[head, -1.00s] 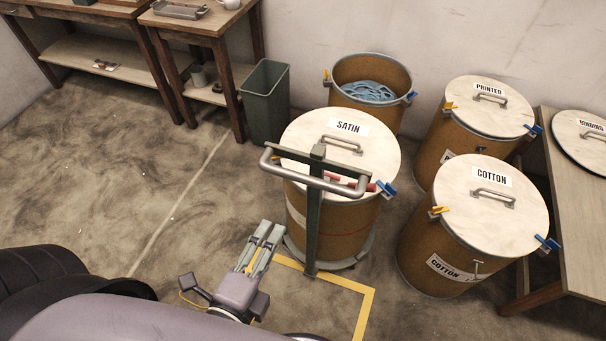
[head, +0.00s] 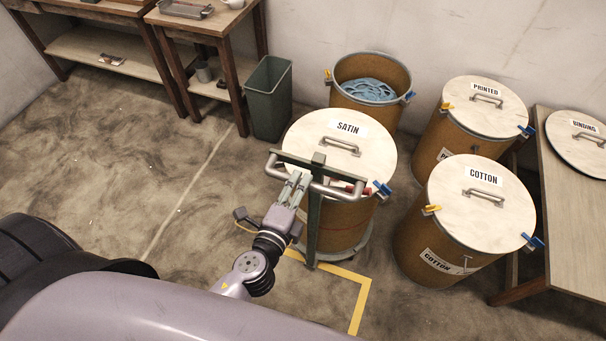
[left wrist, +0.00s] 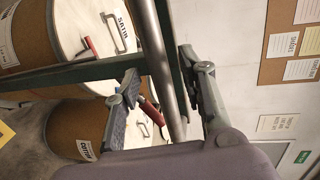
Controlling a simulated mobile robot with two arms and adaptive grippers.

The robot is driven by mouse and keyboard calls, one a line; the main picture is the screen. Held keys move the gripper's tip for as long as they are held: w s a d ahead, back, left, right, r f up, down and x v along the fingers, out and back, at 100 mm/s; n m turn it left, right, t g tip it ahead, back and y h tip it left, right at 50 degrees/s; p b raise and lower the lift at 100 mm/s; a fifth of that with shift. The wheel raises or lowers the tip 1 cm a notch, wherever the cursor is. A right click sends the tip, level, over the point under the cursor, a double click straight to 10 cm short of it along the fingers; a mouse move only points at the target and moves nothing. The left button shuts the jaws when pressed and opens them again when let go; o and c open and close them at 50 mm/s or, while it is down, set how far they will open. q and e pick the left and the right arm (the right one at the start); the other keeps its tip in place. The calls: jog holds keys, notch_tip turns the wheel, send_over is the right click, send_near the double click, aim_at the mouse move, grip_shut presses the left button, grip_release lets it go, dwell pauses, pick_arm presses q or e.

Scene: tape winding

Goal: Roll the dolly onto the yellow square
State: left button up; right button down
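The dolly has an upright post (head: 314,225) with a grey handle bar (head: 338,192) and a low round base (head: 350,250). The drum labelled SATIN (head: 345,150) stands on it. Yellow tape (head: 346,273) marks a corner on the floor in front of the dolly; the rest of the square is hidden by the dolly and my arm. My left gripper (head: 295,184) is at the left part of the handle. In the left wrist view, its fingers (left wrist: 160,62) are apart, with the handle bar (left wrist: 163,65) between them. I cannot tell whether they touch it. My right gripper is out of view.
The COTTON drum (head: 480,205) and PRINTED drum (head: 485,110) stand to the right, by a table (head: 570,220). An open drum with blue material (head: 370,88) and a green bin (head: 268,100) stand behind. Floor to the left is clear.

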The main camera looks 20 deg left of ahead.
pick_arm(q)
jog(key=shift+x, duration=1.45)
jog(key=shift+c, duration=0.2)
grip_shut()
